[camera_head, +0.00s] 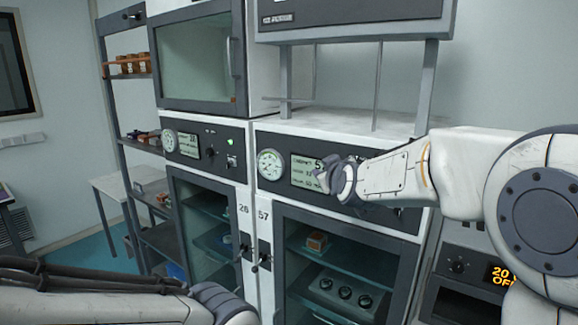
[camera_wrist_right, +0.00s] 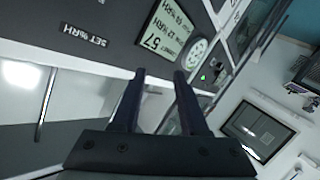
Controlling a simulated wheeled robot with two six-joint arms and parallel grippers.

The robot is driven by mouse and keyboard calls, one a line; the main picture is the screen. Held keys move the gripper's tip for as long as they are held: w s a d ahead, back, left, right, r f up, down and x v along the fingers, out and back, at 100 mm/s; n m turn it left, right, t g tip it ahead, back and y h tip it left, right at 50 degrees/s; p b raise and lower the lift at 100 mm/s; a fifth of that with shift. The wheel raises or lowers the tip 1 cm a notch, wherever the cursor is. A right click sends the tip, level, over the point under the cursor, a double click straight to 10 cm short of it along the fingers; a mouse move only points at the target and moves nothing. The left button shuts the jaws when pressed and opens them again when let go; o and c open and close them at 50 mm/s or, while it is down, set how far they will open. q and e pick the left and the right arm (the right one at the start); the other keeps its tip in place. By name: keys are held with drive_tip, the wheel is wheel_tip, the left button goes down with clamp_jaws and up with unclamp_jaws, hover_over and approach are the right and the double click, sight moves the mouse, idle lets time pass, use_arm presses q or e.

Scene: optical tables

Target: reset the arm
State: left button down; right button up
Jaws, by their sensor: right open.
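My right arm (camera_head: 455,175) comes in from the right in the head view and reaches left across the front of the cabinet marked 57. My right gripper (camera_head: 328,178) is in front of that cabinet's control panel (camera_head: 298,140), close to its display. In the right wrist view the right gripper (camera_wrist_right: 158,75) shows two dark fingers, apart with nothing between them. The display (camera_wrist_right: 165,35) and the round gauge (camera_wrist_right: 197,50) lie beyond the fingertips. My left arm (camera_head: 95,303) lies along the bottom left of the head view; its gripper is out of frame.
The cabinet marked 57 has a glass door (camera_head: 340,268) with items on its shelves. To its left is another cabinet with a panel (camera_head: 205,143) and a glass door (camera_head: 208,225). An open shelf rack (camera_head: 120,105) stands farther left. An oven-like unit (camera_head: 460,265) is at the right.

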drive_tip(key=s+d+f+m+g, duration=0.1)
drive_tip(key=s+d+f+g, duration=0.15)
drive_tip(key=s+f, duration=0.45)
drive_tip(key=s+d+f+m+g, duration=0.2)
drive_tip(key=s+f+g, duration=0.2)
drive_tip(key=f, duration=0.5)
drive_tip(key=s+d+f+m+g+h, duration=0.1)
drive_tip(key=s+d+f+m+g, duration=0.15)
drive_tip(key=s+f, duration=0.5)
drive_tip(key=s+d+f+m+g+h, duration=0.1)
drive_tip(key=s+d+f+g, duration=0.25)
drive_tip(key=s, duration=0.75)
drive_tip(key=s+a+f+n+g+b, duration=0.1)
drive_tip(key=s+a+f+n+b, duration=0.2)
drive_tip(key=s+a+b, duration=0.3)
drive_tip(key=s+a+f+n+g+y+b, duration=0.1)
drive_tip(key=s+a+f+n+b, duration=0.3)
drive_tip(key=s+a+b, duration=0.3)
drive_tip(key=shift+s+a+f+g, duration=0.2)
drive_tip(key=shift+a+f+g, duration=0.15)
drive_tip(key=shift+a, duration=0.4)
